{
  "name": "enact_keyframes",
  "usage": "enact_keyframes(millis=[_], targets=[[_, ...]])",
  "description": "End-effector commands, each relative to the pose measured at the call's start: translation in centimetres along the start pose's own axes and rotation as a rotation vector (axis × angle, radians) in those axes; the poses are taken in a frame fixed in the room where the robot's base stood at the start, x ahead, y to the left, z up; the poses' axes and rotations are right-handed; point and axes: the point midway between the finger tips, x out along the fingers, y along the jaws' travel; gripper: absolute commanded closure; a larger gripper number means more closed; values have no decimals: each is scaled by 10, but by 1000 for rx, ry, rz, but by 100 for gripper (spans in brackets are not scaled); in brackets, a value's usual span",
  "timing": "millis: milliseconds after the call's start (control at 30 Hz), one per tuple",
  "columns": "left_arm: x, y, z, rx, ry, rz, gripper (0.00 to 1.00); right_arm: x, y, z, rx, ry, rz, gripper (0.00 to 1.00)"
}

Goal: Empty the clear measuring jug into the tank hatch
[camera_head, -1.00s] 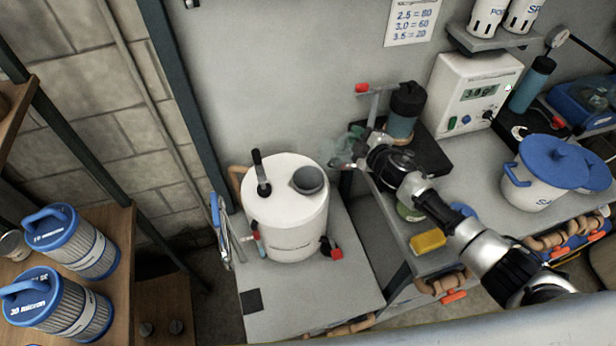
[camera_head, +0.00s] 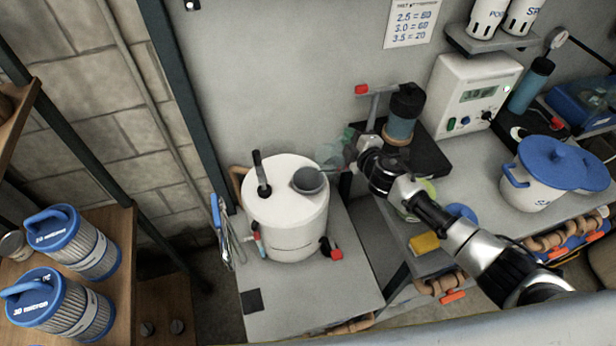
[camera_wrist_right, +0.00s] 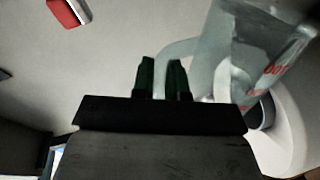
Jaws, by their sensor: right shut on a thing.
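The white tank (camera_head: 285,222) stands on the grey bench with its round grey hatch (camera_head: 309,180) on top. My right gripper (camera_head: 352,150) is just right of and above the hatch, shut on the clear measuring jug (camera_head: 334,166). The jug is tilted, with its lower-left part close to the hatch rim; I cannot tell whether they touch. In the right wrist view the dark fingers (camera_wrist_right: 161,78) close on the jug's pale handle, and the clear body with red markings (camera_wrist_right: 240,50) leans in front of the white tank (camera_wrist_right: 285,145). The liquid level is unclear. My left gripper is out of view.
A red-handled tap pipe (camera_head: 372,95) and a dark-topped cylinder (camera_head: 405,115) stand close behind my right gripper. A yellow sponge (camera_head: 424,243) and a white blue-lidded pot (camera_head: 540,180) are at the right. Filter cartridges (camera_head: 70,240) stand on the left shelf.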

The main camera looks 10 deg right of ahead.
Motion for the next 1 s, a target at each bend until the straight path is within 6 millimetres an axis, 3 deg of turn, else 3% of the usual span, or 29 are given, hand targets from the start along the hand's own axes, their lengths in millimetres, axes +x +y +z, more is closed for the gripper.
enact_keyframes(millis=[200, 1000], targets=[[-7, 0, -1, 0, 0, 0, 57, 0, 3, -12, -44, -7, 2, 100], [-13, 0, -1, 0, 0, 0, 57, 0, 3, -23, -101, -20, 3, 100]])
